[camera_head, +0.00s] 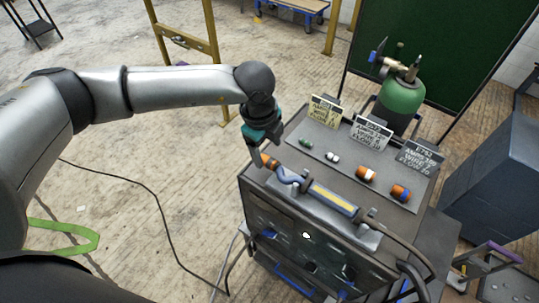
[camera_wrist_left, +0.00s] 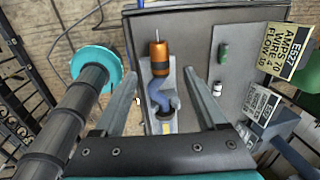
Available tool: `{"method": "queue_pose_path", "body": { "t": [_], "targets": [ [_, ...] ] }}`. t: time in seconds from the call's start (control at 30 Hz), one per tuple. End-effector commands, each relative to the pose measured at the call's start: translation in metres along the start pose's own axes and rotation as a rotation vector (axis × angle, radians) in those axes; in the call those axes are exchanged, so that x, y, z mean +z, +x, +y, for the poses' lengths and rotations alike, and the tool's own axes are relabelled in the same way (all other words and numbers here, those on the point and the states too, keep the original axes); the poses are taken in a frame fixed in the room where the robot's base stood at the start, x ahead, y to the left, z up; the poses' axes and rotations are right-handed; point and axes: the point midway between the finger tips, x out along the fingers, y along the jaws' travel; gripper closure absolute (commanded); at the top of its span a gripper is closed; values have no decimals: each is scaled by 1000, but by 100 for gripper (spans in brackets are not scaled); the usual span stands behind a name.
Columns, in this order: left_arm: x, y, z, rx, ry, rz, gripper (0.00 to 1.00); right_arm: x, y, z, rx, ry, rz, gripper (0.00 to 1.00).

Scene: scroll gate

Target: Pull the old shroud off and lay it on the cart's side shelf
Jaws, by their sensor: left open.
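The old shroud is the orange-copper sleeve (camera_head: 269,161) on the tip of the welding torch, with a thin wire sticking out; it also shows in the left wrist view (camera_wrist_left: 159,57). The torch's bent blue-grey neck (camera_head: 289,176) leads to a yellow-striped handle (camera_head: 333,200) in a holder on the cart (camera_head: 258,193). My left gripper (camera_head: 262,153) is at the torch tip. In the left wrist view its open fingers (camera_wrist_left: 160,78) lie on either side of the shroud and neck, with gaps visible. My right gripper is not seen.
A tray (camera_head: 345,165) on the cart top holds small green and white parts, two orange-banded sleeves (camera_head: 366,174), and label cards (camera_head: 371,133). A green gas cylinder (camera_head: 402,100) stands behind. A dark hose (camera_head: 410,251) runs off the cart's right front. A grey cabinet (camera_head: 500,180) stands right.

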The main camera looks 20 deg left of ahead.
Motion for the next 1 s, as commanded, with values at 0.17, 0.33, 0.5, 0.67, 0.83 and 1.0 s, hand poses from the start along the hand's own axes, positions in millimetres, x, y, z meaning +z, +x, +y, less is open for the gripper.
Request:
{"method": "queue_pose_path", "body": {
  "t": [0.17, 0.33, 0.5, 0.67, 0.83, 1.0],
  "targets": [
    [-1, 31, 0, 2, 2, 0, 26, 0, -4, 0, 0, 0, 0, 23],
    [-1, 48, 0, 1, 1, 1, 26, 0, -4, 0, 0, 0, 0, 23],
    [-1, 54, 0, 0, 1, 1, 26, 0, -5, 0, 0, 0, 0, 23],
    [0, 54, 0, 0, 1, 1, 26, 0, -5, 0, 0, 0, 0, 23],
    [0, 54, 0, 0, 1, 1, 36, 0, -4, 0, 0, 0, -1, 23],
    [0, 54, 0, 0, 1, 1, 55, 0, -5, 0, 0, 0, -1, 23]
  ]
}}
